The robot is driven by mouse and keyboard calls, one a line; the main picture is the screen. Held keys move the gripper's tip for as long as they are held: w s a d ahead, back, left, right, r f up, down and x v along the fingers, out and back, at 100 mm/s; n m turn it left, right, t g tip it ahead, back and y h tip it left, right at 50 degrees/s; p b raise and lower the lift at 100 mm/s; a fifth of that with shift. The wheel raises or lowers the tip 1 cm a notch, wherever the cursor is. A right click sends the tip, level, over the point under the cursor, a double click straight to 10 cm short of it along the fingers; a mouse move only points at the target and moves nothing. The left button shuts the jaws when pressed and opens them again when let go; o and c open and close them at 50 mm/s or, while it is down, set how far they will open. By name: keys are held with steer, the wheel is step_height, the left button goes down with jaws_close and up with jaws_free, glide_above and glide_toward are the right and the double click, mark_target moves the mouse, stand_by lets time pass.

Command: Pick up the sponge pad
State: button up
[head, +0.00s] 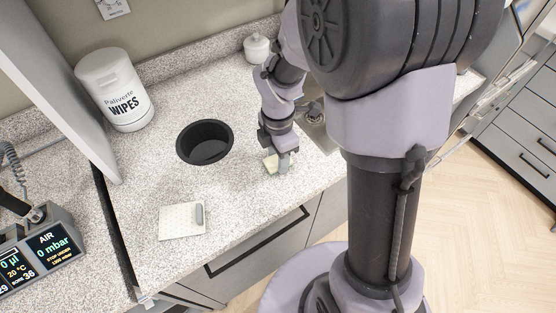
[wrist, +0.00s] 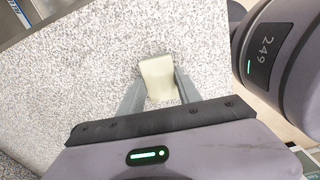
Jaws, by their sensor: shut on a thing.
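The sponge pad (wrist: 158,75) is a small pale cream block. In the wrist view it sits between the two grey fingers of my gripper (wrist: 159,92), which is shut on it. In the head view the sponge pad (head: 270,163) shows at the fingertips of my gripper (head: 278,162), low over the speckled counter (head: 240,190), right of the round black opening. I cannot tell whether the pad touches the counter. Part of it is hidden by the fingers.
A round black opening (head: 205,143) is set in the counter. A white wipes tub (head: 115,90) stands at the back left. A small white jar (head: 257,48) and a sink (head: 318,128) are near my arm.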

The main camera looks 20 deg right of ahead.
steer(key=shift+r+p, duration=1.2)
steer(key=shift+r, duration=0.75)
steer(key=s, duration=0.3)
steer(key=s+p, duration=0.1)
steer(key=s, duration=0.3)
steer(key=s+r+p, duration=0.1)
steer(key=s, duration=0.3)
steer(key=shift+s+r+b, duration=0.1)
steer(key=shift+s+b, duration=2.4)
steer(key=shift+b, duration=1.2)
